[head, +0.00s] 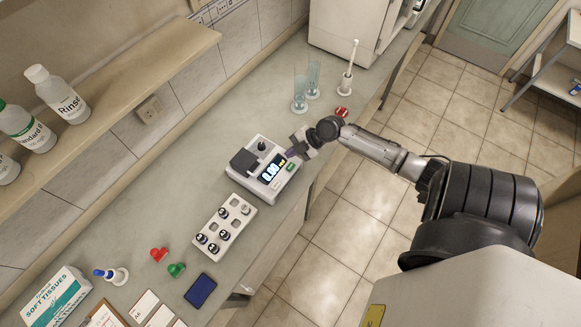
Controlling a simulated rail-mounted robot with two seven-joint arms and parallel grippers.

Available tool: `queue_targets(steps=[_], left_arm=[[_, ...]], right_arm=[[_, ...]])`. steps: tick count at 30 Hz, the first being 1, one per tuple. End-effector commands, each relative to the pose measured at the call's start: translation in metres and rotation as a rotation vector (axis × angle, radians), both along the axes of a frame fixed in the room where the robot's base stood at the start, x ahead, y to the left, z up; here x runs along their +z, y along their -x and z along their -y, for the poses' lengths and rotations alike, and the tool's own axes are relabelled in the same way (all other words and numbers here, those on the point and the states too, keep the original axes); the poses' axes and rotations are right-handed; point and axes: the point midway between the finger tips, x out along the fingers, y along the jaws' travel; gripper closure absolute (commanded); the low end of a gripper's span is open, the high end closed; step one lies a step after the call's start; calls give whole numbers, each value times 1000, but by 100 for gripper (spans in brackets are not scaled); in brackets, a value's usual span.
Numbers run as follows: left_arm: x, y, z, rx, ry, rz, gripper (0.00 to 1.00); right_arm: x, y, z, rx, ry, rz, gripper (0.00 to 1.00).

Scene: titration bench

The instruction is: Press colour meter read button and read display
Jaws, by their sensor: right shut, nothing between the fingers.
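The colour meter (250,178) is a white box on the bench with a dark lid at its left and a dark round top piece. Its lit display (272,169) shows pale digits that look like 0.00, with small yellow text beside them. A green button (291,167) sits at the display's right end. My right gripper (293,152) is shut and empty at the meter's upper right corner, its tips close to the display and green button. I cannot tell whether they touch the meter. My left gripper is not in view.
A white vial rack (226,227) with several vials stands just below the meter. Glass cylinders (300,92) and a brush in a holder (346,82) stand farther back. Red (158,254) and green (176,270) pieces and a dark blue pad (201,290) lie at the front.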

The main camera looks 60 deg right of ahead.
Motion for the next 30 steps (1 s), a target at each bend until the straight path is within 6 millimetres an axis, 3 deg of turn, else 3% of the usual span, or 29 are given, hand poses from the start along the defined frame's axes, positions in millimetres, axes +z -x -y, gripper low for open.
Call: queue_targets(steps=[13, 30], left_arm=[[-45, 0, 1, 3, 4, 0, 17], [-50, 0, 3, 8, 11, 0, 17]], right_arm=[[-59, 0, 0, 0, 1, -1, 100], [-65, 0, 0, -1, -1, 0, 100]])
